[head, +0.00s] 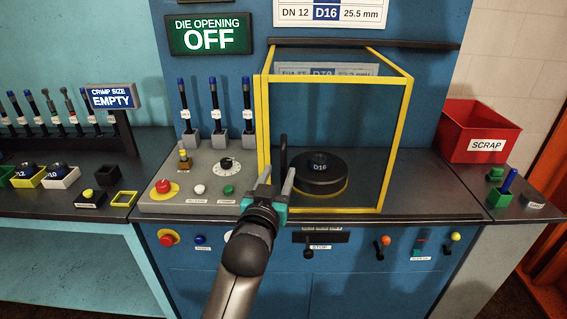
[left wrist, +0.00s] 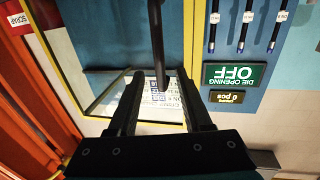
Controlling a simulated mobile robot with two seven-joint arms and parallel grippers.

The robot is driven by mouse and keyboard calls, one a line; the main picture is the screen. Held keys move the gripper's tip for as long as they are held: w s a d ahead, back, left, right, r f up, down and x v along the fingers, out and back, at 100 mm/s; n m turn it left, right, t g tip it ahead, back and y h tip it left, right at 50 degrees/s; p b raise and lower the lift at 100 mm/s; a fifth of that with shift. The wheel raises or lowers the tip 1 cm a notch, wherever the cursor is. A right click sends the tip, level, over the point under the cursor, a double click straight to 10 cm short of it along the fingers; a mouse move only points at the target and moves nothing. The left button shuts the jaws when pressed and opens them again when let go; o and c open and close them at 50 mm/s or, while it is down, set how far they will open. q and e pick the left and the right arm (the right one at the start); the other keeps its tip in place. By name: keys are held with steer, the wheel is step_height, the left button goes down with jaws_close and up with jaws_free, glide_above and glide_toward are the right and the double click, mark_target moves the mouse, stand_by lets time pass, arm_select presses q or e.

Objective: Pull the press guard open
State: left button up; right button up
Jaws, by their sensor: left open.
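The press guard (head: 390,145) is a clear box with a yellow frame on the blue press, and its panels stand shut around a round black die marked D16 (head: 320,170). A dark upright handle (head: 283,155) is at the guard's left front; it also shows in the left wrist view (left wrist: 157,45). My left gripper (head: 277,176) is open and empty in front of the handle's lower part. In the left wrist view the handle lies between the two fingers (left wrist: 160,100), with gaps at both sides. Whether it is deep between the fingertips I cannot tell. My right gripper is out of view.
A grey control panel (head: 150,205) with buttons and a dial stands left of the guard. Upright blue-tipped tools (head: 215,110) stand behind it. A red scrap bin (head: 480,130) is at the right.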

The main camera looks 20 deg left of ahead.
mark_target(283, 164)
arm_select(q)
steer(key=shift+w+a, duration=0.2)
steer(key=shift+w, duration=2.55)
steer(key=shift+c, duration=0.2)
jaws_close()
